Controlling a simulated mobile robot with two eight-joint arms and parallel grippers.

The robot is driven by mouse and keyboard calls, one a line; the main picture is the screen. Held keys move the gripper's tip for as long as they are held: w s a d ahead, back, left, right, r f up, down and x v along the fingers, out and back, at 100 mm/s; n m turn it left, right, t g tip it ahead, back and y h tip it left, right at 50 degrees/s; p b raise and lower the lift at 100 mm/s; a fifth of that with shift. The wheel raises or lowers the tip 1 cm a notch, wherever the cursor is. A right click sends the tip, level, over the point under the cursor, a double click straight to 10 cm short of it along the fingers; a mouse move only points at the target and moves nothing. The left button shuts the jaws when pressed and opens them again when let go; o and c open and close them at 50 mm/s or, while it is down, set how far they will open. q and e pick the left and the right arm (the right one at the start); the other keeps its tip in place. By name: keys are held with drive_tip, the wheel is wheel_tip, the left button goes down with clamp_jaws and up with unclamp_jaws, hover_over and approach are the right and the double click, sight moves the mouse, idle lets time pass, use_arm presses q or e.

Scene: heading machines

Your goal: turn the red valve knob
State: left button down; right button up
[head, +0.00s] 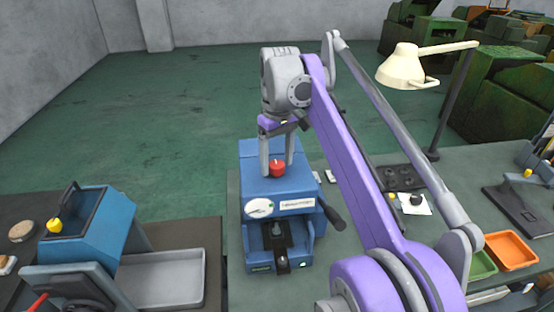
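The red valve knob (277,168) sits on top of a blue machine (256,196) at the middle of the head view. My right gripper (277,172) reaches down over the knob from above, on the purple and grey arm. Its two fingers are apart, one to the left of the knob and one to the right and behind. I cannot tell whether either finger touches the knob. My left gripper is not in view.
A dark lever (332,217) sticks out at the machine's right. A cream lamp (402,68) stands to the right, with orange (511,251) and green (481,264) trays below it.

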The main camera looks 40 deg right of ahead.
sight(278, 163)
idle(0.3)
wheel_tip(278, 163, up, 11)
drive_tip(key=shift+d+f, duration=0.1)
drive_tip(key=shift+d, duration=0.05)
idle(0.4)
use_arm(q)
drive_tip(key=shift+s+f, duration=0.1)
use_arm(e)
drive_tip(key=shift+s+f, duration=0.1)
idle(0.4)
